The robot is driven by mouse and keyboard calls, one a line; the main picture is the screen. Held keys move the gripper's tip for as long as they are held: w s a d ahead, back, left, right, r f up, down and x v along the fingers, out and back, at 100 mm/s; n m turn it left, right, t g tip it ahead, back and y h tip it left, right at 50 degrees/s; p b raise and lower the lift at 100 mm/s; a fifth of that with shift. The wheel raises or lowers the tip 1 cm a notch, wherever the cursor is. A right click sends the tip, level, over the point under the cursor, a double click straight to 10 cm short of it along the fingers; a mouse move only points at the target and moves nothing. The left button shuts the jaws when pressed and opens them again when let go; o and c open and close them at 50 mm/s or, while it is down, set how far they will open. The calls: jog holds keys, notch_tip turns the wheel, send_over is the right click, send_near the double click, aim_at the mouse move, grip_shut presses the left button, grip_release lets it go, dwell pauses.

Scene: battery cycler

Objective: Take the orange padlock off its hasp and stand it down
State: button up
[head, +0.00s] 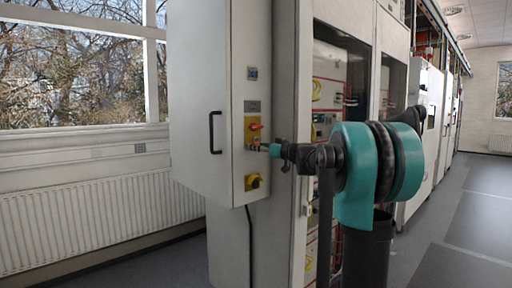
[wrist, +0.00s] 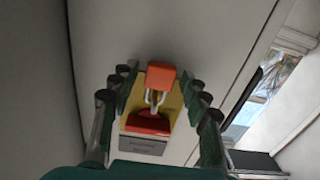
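The orange padlock (wrist: 161,77) hangs by its pale shackle (wrist: 154,98) at a red handle (wrist: 148,123) on a yellow plate (wrist: 174,107). The wrist view shows this upside down. The shackle seems to pass through the hasp by the handle, but its far end is hidden. My gripper (wrist: 157,80) is open, with one finger on each side of the padlock and a small gap showing at both. In the head view, my gripper (head: 267,149) reaches the cabinet front just below the red handle (head: 256,127) and largely hides the padlock.
The grey cabinet (head: 197,100) has a black door handle (head: 215,132) left of the yellow plate. Below is a yellow-and-black rotary switch (head: 253,182); above are a label and small display (head: 252,74). A radiator (head: 100,215) stands under the window. Floor is clear at right.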

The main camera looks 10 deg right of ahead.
jog(key=c, duration=0.8)
jog(key=shift+r, duration=0.7)
jog(key=shift+v, duration=3.45)
